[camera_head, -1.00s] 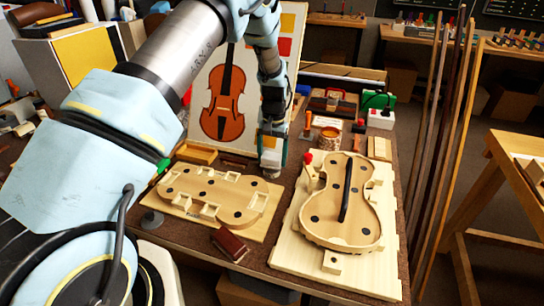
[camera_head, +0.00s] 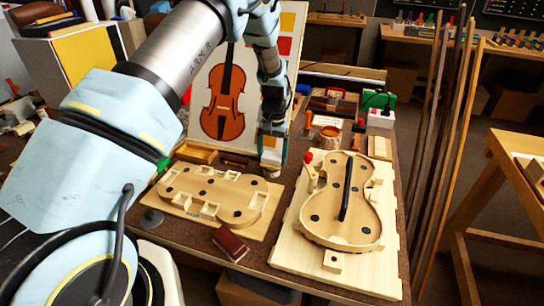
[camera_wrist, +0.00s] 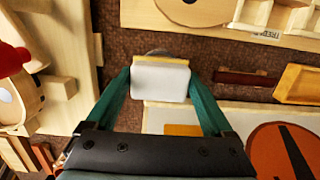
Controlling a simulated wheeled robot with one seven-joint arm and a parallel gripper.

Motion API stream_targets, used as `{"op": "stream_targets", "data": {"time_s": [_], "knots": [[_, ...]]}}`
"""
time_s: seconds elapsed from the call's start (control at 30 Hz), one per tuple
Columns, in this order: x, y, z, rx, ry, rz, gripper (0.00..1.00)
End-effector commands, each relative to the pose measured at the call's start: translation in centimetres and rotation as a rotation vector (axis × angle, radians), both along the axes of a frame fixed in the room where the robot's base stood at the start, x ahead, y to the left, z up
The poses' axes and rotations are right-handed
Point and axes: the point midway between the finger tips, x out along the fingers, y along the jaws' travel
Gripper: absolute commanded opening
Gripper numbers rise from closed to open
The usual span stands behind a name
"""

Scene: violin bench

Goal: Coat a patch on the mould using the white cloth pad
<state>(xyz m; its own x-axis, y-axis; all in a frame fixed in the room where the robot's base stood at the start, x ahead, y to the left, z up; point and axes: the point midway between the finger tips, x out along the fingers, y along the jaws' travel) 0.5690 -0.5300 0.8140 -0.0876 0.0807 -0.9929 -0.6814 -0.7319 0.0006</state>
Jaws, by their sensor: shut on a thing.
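My gripper (camera_head: 271,163) is low at the back of the bench, just beyond the right end of the pale violin-shaped mould (camera_head: 226,190). In the wrist view its teal fingers are shut on the white cloth pad (camera_wrist: 160,84), one on each side. The pad has a tan upper edge and shows as a small pale bit under the fingers in the head view (camera_head: 271,171). The mould has dark round holes and square cut-outs and lies on a light board. Part of it shows at the top of the wrist view (camera_wrist: 190,12), apart from the pad. I cannot tell if the pad touches the bench.
A second violin-shaped form (camera_head: 325,226) with a dark bar and a red-topped piece lies on a board at right. A dark red block (camera_head: 230,244) sits at the front. A violin picture panel (camera_head: 205,72) stands behind my gripper. A jar (camera_head: 329,137) is at back right.

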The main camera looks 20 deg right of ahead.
Motion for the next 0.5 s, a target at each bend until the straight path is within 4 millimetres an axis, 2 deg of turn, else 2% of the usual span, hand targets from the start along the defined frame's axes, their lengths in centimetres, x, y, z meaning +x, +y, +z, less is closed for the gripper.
{"op": "stream_targets", "data": {"time_s": [0.3, 0.5], "knots": [[-0.1, 0.1, -0.1, 0.001, 0.001, 0.0, 0.42], [-0.1, 0.1, 1.1, 0.001, 0.001, 0.0, 0.42]]}}
